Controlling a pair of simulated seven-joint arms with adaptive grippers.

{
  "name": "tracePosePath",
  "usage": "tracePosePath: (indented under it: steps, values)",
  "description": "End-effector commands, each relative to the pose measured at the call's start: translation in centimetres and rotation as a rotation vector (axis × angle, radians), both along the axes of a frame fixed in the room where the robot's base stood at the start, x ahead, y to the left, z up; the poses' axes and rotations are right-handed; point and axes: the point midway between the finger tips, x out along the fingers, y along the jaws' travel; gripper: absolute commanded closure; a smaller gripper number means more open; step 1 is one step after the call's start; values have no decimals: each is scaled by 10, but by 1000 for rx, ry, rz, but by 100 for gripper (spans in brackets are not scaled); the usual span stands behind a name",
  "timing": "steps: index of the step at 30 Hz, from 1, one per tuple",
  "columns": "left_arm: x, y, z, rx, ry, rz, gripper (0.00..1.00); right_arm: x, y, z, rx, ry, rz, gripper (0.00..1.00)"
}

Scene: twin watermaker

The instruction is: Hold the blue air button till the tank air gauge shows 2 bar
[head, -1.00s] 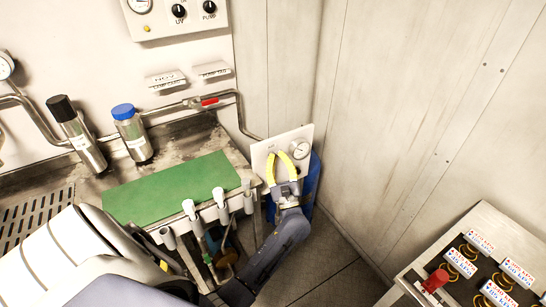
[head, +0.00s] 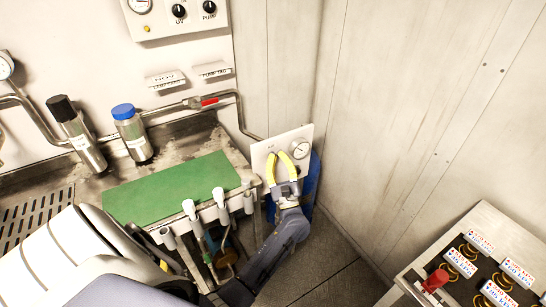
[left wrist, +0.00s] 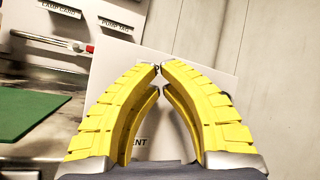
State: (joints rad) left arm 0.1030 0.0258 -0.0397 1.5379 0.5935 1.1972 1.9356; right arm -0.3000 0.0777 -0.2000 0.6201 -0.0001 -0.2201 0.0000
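The white panel (head: 262,152) stands in the corner past the bench, with the round tank air gauge (head: 300,149) at its upper right. The gauge is too small to read. My left gripper (head: 277,155) has yellow fingers in front of the panel, left of the gauge. The blue air button is not visible in either view. My right gripper is not in view.
A blue tank (head: 313,184) stands behind the panel. Bare wall is right of the panel.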

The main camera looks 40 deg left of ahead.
Motion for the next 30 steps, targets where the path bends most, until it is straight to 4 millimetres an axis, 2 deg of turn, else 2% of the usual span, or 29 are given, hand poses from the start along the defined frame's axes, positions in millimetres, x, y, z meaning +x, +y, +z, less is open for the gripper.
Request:
tracePosePath:
  steps: [15, 30]
  values:
    - [-7, -15, 0, -1, 1, 0, 100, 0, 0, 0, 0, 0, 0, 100]
    - [-9, -20, 0, -1, -1, -1, 100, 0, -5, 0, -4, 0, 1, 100]
